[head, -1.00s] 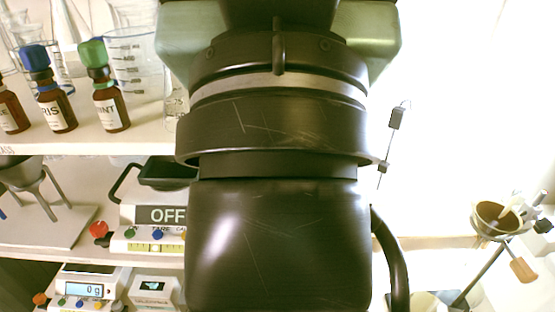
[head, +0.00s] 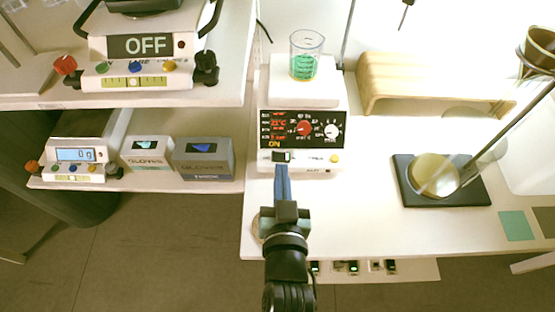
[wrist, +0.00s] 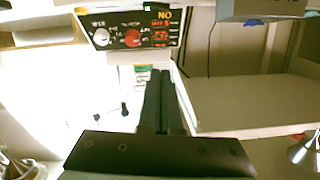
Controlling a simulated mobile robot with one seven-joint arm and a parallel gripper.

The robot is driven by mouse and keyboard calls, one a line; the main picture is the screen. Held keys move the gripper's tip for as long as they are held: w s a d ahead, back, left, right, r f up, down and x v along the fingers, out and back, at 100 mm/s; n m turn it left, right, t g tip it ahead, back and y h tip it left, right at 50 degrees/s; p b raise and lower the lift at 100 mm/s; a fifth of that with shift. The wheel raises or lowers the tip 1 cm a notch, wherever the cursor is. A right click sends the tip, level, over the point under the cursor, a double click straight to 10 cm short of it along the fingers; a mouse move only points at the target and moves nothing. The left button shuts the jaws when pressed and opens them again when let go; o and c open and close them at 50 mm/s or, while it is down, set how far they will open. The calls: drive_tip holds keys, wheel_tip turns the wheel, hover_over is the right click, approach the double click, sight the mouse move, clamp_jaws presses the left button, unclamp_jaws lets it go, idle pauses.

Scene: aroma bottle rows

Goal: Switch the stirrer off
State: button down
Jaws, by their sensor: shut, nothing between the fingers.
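The stirrer (head: 303,128) is a white box on the bench with a black front panel, a red knob (head: 304,128), a white knob (head: 331,131) and a yellow "ON" on the display. A small black switch (head: 282,157) is on its front below the panel. A beaker of green liquid (head: 304,66) stands on its plate. My gripper (head: 281,168) is shut and empty, its tips at or just in front of the switch; contact cannot be told. In the wrist view my shut fingers (wrist: 161,75) point at the upside-down stirrer panel (wrist: 130,30), and the switch is hidden.
A wooden stand (head: 420,85) is behind on the right. A dark stand base with a round flask (head: 435,172) is to the right. Shelves on the left hold a balance reading OFF (head: 140,46), a smaller balance (head: 75,155) and glove boxes (head: 203,160). Bench right of my gripper is clear.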

drive_tip(key=shift+s+f, duration=0.35)
drive_tip(key=shift+f, duration=0.35)
hover_over(277, 159)
drive_tip(key=s, duration=0.1)
drive_tip(key=shift+s+d+f, duration=0.1)
drive_tip(key=shift+d+f, duration=0.1)
drive_tip(key=shift+f, duration=0.4)
drive_tip(key=shift+s+d+f, duration=0.1)
drive_tip(key=shift+d+f, duration=0.05)
drive_tip(key=shift+f, duration=0.4)
drive_tip(key=f, duration=0.2)
drive_tip(key=shift+w+a+f+b, duration=0.15)
drive_tip(key=shift+a+f+b, duration=0.05)
drive_tip(key=shift+f+b, duration=0.2)
drive_tip(key=shift+a+f, duration=0.1)
drive_tip(key=shift+f, duration=0.5)
drive_tip(key=shift+f, duration=0.1)
